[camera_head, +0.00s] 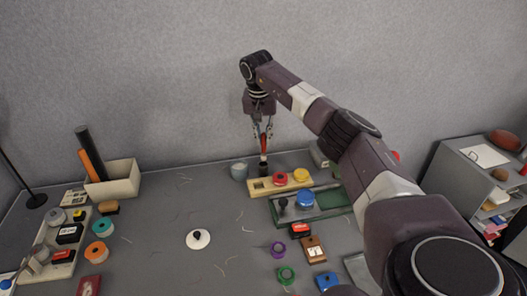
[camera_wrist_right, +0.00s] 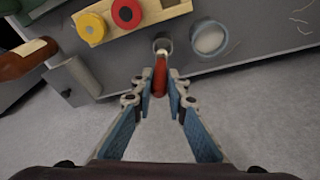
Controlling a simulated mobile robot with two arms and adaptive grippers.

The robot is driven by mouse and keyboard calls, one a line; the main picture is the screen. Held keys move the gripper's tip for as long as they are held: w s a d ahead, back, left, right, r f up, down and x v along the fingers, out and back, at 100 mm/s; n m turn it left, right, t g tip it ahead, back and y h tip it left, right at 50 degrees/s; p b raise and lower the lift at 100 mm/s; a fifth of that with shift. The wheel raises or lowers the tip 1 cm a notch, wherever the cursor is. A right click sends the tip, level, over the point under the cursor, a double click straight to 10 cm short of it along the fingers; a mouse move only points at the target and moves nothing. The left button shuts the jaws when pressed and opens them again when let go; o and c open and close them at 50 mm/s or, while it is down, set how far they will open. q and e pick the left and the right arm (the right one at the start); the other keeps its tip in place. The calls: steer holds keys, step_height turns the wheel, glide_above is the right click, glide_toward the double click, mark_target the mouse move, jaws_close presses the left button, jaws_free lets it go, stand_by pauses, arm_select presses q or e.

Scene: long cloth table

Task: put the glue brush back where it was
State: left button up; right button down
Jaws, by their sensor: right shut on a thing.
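The glue brush (camera_head: 264,144) has a red handle and hangs roughly upright with its lower end down. My right gripper (camera_head: 263,134) is shut on its handle, over the far edge of the table. In the right wrist view the red handle of the brush (camera_wrist_right: 160,78) sits between the fingertips of the gripper (camera_wrist_right: 160,86). My left gripper is not in view.
A grey jar (camera_head: 239,173) stands just left of the holder. A wooden block (camera_head: 264,186) with red and yellow round pieces lies close in front. A green tray (camera_head: 325,203) is to the right. A white lid with a knob (camera_head: 198,239) lies on the open middle of the table.

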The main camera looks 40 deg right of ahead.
mark_target(263, 152)
steer(key=shift+s+a+p+x, duration=0.1)
steer(key=shift+a+x, duration=0.05)
steer(key=shift+x, duration=0.85)
steer(key=shift+s+a+p+x, duration=0.1)
steer(key=shift+a+x, duration=0.1)
steer(key=shift+x, duration=0.75)
steer(key=shift+s+a+p+x, duration=0.1)
steer(key=shift+a+x, duration=0.05)
steer(key=shift+x, duration=0.85)
steer(key=shift+f, duration=0.15)
steer(key=c, duration=1.9)
jaws_free()
steer(key=b+v, duration=0.1)
steer(key=v, duration=1.1)
